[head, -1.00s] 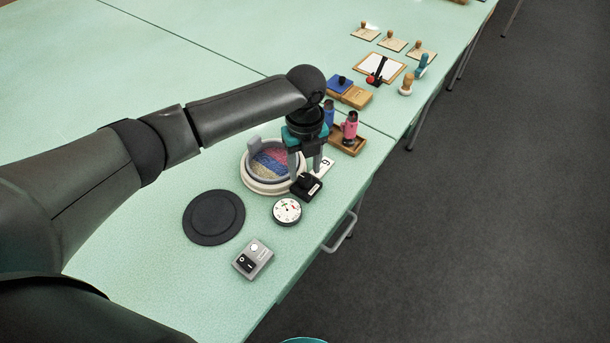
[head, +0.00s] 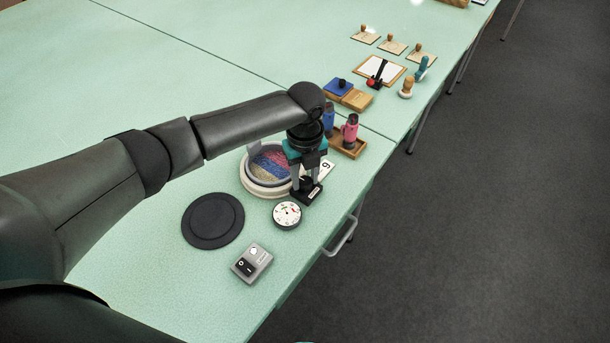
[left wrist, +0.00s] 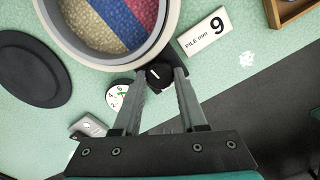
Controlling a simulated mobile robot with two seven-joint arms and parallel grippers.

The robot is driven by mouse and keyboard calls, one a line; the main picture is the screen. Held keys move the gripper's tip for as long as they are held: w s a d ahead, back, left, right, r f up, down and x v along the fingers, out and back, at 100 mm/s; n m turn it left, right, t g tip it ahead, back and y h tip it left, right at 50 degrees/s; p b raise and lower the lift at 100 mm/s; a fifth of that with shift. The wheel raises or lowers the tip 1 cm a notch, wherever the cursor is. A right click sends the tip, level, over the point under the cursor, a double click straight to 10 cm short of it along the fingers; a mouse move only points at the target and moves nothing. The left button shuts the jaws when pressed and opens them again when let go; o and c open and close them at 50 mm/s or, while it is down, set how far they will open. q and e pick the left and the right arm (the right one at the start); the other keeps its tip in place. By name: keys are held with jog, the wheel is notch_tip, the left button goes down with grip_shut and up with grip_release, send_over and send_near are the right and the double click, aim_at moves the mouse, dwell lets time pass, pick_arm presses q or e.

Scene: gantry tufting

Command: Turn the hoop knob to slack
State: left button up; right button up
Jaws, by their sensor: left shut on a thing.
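The hoop (head: 252,183) is a round pale ring holding striped cloth in tan, blue and red; it also shows at the top of the left wrist view (left wrist: 68,42). The black hoop knob (left wrist: 158,76) with a white mark sits at the hoop's front edge. My left gripper (head: 306,190) reaches down over the knob, and in the left wrist view its two fingers (left wrist: 157,84) are shut on it, one on each side. Part of the knob is hidden by the fingers in the head view.
A white dial (head: 287,215), a grey switch box (head: 252,263) and a black round plate (head: 212,219) lie near the hoop. A wooden tray (head: 350,148) holds pink and blue items behind. The table's right edge is close.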

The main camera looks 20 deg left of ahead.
pick_arm(q)
grip_shut()
jog(key=shift+r+n+p, duration=0.15)
jog(key=shift+n+p, duration=0.35)
jog(key=shift+p, duration=0.25)
jog(key=n+p, duration=0.6)
jog(key=n, duration=0.1)
jog(key=shift+n+p, duration=0.3)
jog(key=shift+w+n+p, duration=0.1)
jog(key=shift+n+p, duration=0.75)
jog(key=shift+n, duration=0.85)
jog(key=o, duration=0.8)
grip_release()
